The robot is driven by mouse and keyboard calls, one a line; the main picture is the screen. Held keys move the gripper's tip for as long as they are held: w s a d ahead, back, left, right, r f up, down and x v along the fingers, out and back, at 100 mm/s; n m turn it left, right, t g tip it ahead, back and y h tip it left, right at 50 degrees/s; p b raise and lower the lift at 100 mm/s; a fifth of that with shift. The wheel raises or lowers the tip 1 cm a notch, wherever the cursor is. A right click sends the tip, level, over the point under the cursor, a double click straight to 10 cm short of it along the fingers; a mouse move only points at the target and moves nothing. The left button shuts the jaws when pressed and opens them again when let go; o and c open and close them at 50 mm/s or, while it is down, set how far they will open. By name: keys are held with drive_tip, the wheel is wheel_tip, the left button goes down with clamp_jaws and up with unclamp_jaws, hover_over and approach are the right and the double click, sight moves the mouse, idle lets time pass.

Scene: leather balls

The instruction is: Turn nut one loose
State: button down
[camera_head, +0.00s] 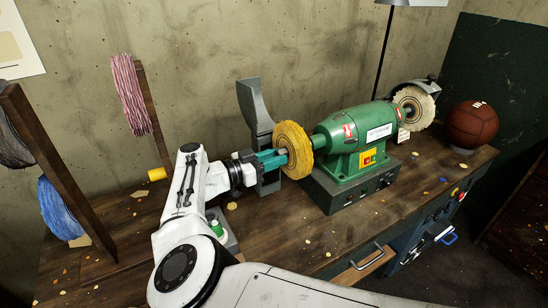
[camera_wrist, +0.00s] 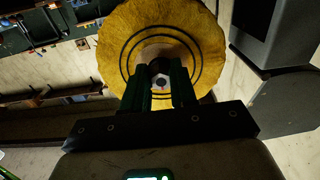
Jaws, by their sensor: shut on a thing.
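A green bench polisher (camera_head: 358,138) stands on the workbench with a yellow buffing wheel (camera_head: 293,150) on its left shaft end. My gripper (camera_head: 284,156) reaches this wheel's outer face from the left. In the wrist view, my gripper (camera_wrist: 160,88) has its two dark fingers on either side of a small nut (camera_wrist: 161,82) at the centre of the yellow wheel (camera_wrist: 204,47), and it is shut on the nut. In the head view the nut is hidden behind my gripper. A pale buffing wheel (camera_head: 414,107) sits on the right shaft end.
A grey guard (camera_head: 255,109) rises beside the yellow wheel, close to my gripper. A brown leather ball (camera_head: 472,124) rests at the bench's right end. A wooden rack (camera_head: 54,168) with pink and blue cord stands at the left. The bench front (camera_head: 330,235) is mostly clear.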

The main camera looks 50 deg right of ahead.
drive_tip(key=shift+f, duration=0.1)
drive_tip(key=c, duration=0.9)
unclamp_jaws()
drive_tip(key=b+v, duration=0.3)
drive_tip(key=v, duration=0.8)
drive_tip(key=shift+b, duration=0.35)
